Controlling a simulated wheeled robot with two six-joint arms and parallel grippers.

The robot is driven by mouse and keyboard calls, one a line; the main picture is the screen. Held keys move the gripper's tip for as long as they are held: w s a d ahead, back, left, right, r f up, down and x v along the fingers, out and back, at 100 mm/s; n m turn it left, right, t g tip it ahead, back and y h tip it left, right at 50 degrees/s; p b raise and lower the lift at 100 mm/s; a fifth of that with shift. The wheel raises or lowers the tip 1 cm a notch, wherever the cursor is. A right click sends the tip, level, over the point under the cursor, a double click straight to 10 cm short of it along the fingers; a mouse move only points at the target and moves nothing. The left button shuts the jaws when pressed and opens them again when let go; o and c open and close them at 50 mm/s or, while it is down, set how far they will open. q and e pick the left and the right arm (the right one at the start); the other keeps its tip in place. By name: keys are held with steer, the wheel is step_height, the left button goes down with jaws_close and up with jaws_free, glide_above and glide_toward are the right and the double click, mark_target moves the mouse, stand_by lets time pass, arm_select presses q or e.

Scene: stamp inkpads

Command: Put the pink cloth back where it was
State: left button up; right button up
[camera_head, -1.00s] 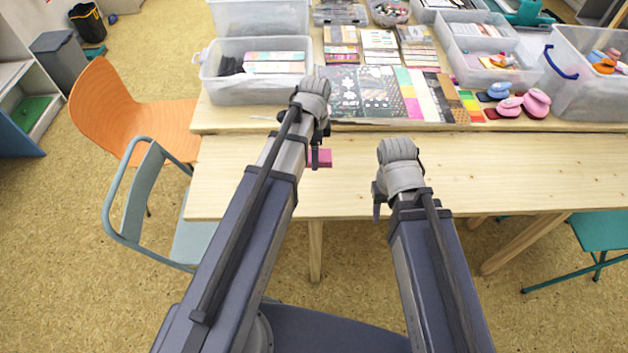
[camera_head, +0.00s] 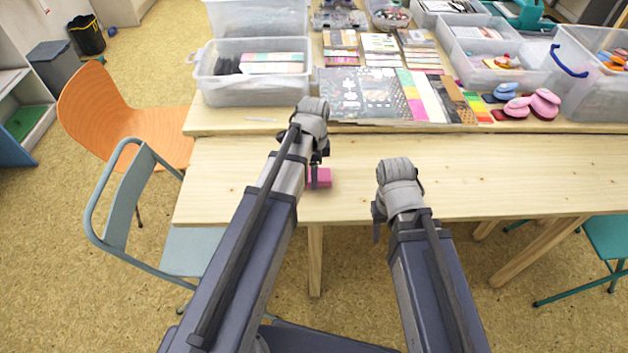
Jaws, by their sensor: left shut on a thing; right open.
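The pink cloth (camera_head: 322,178) shows as a small flat pink patch at my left gripper (camera_head: 316,184), over the front part of the wooden table (camera_head: 240,180). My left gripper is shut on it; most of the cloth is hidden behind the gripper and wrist. I cannot tell whether the cloth touches the tabletop. My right gripper (camera_head: 377,222) is open and empty, near the table's front edge, to the right of the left gripper.
A clear bin (camera_head: 252,92) stands at the back left. Patterned paper sheets (camera_head: 375,95) lie behind the grippers. Pink punches (camera_head: 543,104) and another clear bin (camera_head: 600,88) are at the right. The front table strip is mostly clear. An orange chair (camera_head: 120,120) and grey chair (camera_head: 122,215) stand left.

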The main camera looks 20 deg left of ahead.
arm_select(q)
steer(key=shift+f, duration=0.7)
arm_select(e)
steer(key=shift+f, duration=0.7)
steer(key=shift+f, duration=0.1)
arm_select(q)
steer(key=shift+f+b, duration=0.2)
steer(key=shift+b, duration=0.2)
steer(key=o, duration=1.2)
steer(key=shift+r, duration=0.15)
step_height(320, 180, up, 12)
steer(key=p, duration=1.3)
steer(key=s+d+n, duration=0.3)
steer(key=s, duration=0.1)
steer(key=s+d+n, duration=0.3)
steer(key=s+n, duration=0.1)
steer(key=s, duration=0.1)
steer(key=s+d+n+y, duration=0.1)
steer(key=s+d+n, duration=0.3)
steer(key=s, duration=0.1)
steer(key=shift+s+d+r, duration=0.1)
steer(key=shift+s+r, duration=0.05)
steer(key=shift+s, duration=0.05)
arm_select(e)
step_height(320, 180, up, 12)
